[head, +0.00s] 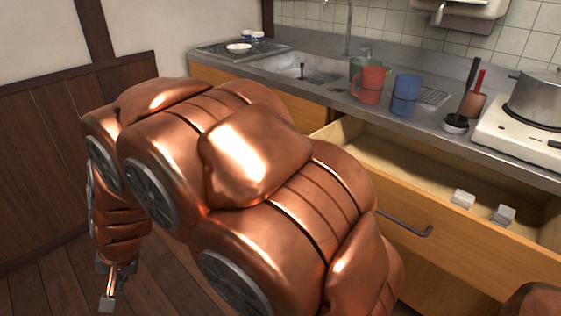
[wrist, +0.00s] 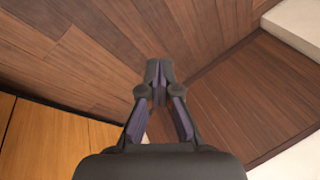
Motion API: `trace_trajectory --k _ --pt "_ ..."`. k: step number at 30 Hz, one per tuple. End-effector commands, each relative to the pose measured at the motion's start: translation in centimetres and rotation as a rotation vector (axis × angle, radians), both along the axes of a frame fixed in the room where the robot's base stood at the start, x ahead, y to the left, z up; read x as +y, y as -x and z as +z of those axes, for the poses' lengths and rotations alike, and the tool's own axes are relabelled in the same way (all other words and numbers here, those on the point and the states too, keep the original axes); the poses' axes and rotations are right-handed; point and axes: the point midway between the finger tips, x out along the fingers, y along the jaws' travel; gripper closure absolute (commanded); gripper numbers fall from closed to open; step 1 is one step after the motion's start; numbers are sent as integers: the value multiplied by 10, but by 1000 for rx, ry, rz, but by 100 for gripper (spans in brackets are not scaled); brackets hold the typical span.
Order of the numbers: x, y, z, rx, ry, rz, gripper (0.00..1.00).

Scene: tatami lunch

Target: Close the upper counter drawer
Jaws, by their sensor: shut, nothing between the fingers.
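The upper counter drawer (head: 470,235) is pulled out in the head view, with a wooden front and a grey bar handle (head: 405,224). My copper arm covers its left part. Two small pale blocks (head: 463,199) lie inside the drawer. My gripper (head: 108,303) hangs low at the left of the head view, over the wooden floor and well apart from the drawer. In the wrist view my gripper (wrist: 159,68) is shut and empty, with its fingertips together. The drawer cannot be made out in the wrist view.
The steel counter (head: 440,128) holds a red cup (head: 370,86), a blue cup (head: 405,95), a sink (head: 295,68) and a stove (head: 520,140) with a pot (head: 540,98). A dark wood-panelled wall (head: 50,170) stands at the left. Wooden floor (head: 170,280) is open below.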

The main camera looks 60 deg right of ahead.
Motion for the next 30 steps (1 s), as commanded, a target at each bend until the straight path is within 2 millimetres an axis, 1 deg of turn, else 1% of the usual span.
trace_trajectory --k 1,2,3,5,6,8,9,10,11,12,14,15,17,18,19,20,21,23,24,26,27,30 --pt "-9 -25 -3 -42 -20 -103 100" --pt "-15 -40 -3 -72 -30 -168 100" --pt "-26 -60 -4 -113 -43 -256 100" --pt "-44 -86 -4 -171 -59 -388 100" --pt "-58 -102 -4 -212 -68 -477 100" --pt "-81 -123 -6 -269 -78 -612 100" --pt "-99 -135 -6 -310 -82 -702 100" --pt "-112 -142 -6 -339 -85 -768 100" --pt "-127 -149 -7 -372 -84 -836 100" --pt "-146 -156 -9 -411 -81 -924 100" --pt "-176 -163 -10 -476 -74 -1057 100" --pt "-196 -165 -12 -516 -65 -1144 100" --pt "-227 -163 -15 -581 -43 -1272 100" --pt "-247 -160 -16 -627 -28 -1355 100" --pt "-262 -156 -16 -664 -10 -1417 100" --pt "-277 -151 -18 -697 7 -1476 100" --pt "-295 -143 -19 -746 33 -1553 100" --pt "-321 -128 -20 -826 78 -1664 100" --pt "-337 -115 -20 -879 116 -1734 100" --pt "-359 -95 -19 -962 176 -1830 100" --pt "-371 -80 -17 -1022 220 -1885 100" --pt "-392 -44 -13 -1156 332 -1996 100"
